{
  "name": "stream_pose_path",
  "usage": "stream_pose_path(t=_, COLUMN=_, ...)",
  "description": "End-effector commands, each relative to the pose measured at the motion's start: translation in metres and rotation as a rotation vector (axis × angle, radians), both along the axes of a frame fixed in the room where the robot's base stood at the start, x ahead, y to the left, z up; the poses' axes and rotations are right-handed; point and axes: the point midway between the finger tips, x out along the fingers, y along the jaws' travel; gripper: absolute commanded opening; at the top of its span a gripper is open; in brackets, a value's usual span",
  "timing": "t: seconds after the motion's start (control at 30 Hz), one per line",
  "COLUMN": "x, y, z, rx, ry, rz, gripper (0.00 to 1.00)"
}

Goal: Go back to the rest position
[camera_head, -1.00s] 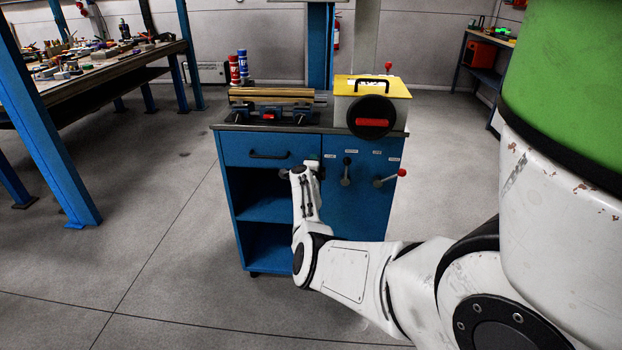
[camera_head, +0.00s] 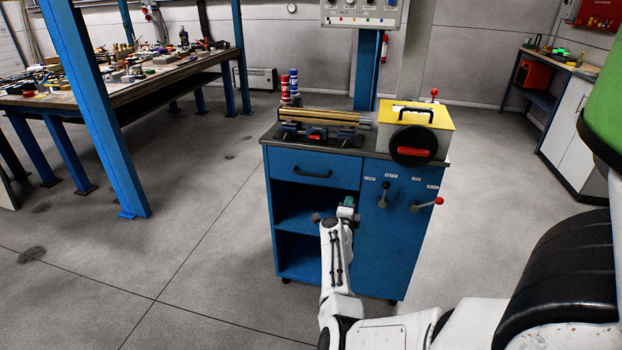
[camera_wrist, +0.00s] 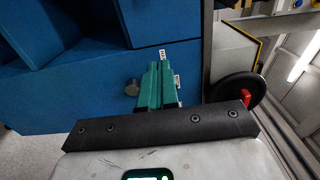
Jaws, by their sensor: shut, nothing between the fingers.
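My gripper (camera_head: 347,203) is in front of the blue cabinet (camera_head: 297,164), near the edge between its open shelves and its right door. In the wrist view, the green fingers of my gripper (camera_wrist: 158,84) are together with nothing between them. A round grey knob (camera_wrist: 132,88) shows just left of the fingers; I cannot tell whether they touch it. The head view is too small to show the fingertips clearly.
Levers (camera_head: 384,194) stick out of the right door. A blue post (camera_head: 95,110) and workbench (camera_head: 130,85) are at left. Floor around is clear.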

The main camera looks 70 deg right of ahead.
Motion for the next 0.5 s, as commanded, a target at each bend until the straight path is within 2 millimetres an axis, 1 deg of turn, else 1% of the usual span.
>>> stream_pose_path(t=0.2, x=0.000, y=0.001, z=0.000, rx=-0.001, ry=0.002, rz=0.002, gripper=0.00)
stream_pose_path(t=0.27, x=0.004, y=0.002, z=0.001, rx=-0.006, ry=0.017, rz=0.022, gripper=0.00)
stream_pose_path(t=0.37, x=0.024, y=0.014, z=0.007, rx=-0.034, ry=0.093, rz=0.132, gripper=0.00)
stream_pose_path(t=0.47, x=0.064, y=0.044, z=0.014, rx=-0.080, ry=0.249, rz=0.349, gripper=0.00)
stream_pose_path(t=0.5, x=0.083, y=0.063, z=0.015, rx=-0.099, ry=0.327, rz=0.456, gripper=0.00)
